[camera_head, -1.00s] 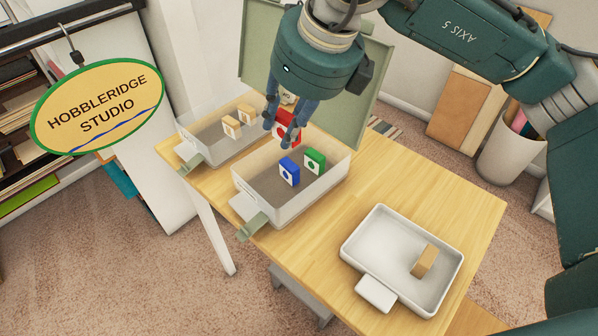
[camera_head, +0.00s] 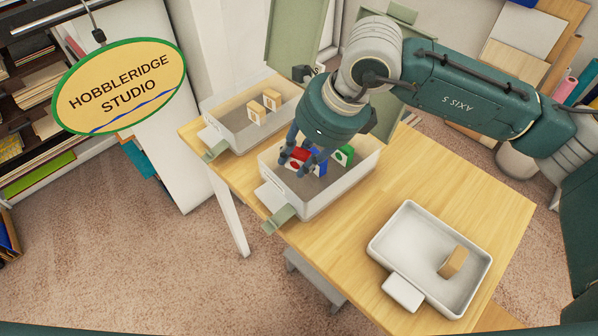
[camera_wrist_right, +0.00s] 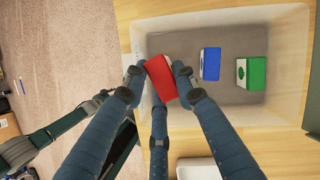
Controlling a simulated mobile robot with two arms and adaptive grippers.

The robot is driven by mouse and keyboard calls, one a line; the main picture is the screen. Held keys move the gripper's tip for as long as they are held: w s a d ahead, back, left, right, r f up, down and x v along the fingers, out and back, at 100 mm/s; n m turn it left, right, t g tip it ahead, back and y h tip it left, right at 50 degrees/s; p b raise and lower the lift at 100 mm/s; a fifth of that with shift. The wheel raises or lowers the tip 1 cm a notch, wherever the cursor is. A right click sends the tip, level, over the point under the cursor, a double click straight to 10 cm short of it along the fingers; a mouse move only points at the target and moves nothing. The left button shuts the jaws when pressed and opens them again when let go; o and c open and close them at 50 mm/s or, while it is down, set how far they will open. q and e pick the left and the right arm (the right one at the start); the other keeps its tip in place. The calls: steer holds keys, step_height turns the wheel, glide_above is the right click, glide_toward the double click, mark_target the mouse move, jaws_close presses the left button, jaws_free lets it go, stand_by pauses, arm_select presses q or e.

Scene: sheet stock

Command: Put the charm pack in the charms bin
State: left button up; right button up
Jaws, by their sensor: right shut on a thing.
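My right gripper (camera_head: 302,162) is shut on a red pack (camera_head: 294,158), which also shows between the fingers in the wrist view (camera_wrist_right: 162,80). It holds the pack tilted, over or inside the left end of the nearer clear-walled bin (camera_head: 322,200). I cannot tell whether the pack touches the bin floor. In that bin stand a blue pack (camera_wrist_right: 210,63) and a green pack (camera_wrist_right: 251,73), apart from the red one in the wrist view. The bin's label is too small to read. My left gripper is out of view.
A second clear bin (camera_head: 225,141) with tan packs stands behind at the left. A white tray (camera_head: 402,246) holds a tan block (camera_head: 452,262). Raised green lids (camera_head: 292,45) stand behind the bins. The table (camera_head: 490,210) is clear around the tray.

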mark_target(299, 168)
step_height(299, 168, down, 3)
steer(key=shift+f, duration=0.2)
step_height(299, 168, down, 3)
steer(key=shift+f+p, duration=0.1)
steer(key=shift+p, duration=0.45)
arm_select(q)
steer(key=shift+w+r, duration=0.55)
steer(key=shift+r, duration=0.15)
arm_select(e)
steer(key=shift+f, duration=0.2)
steer(key=o, duration=0.6)
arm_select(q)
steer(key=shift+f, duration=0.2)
arm_select(e)
steer(key=shift+o, duration=0.2)
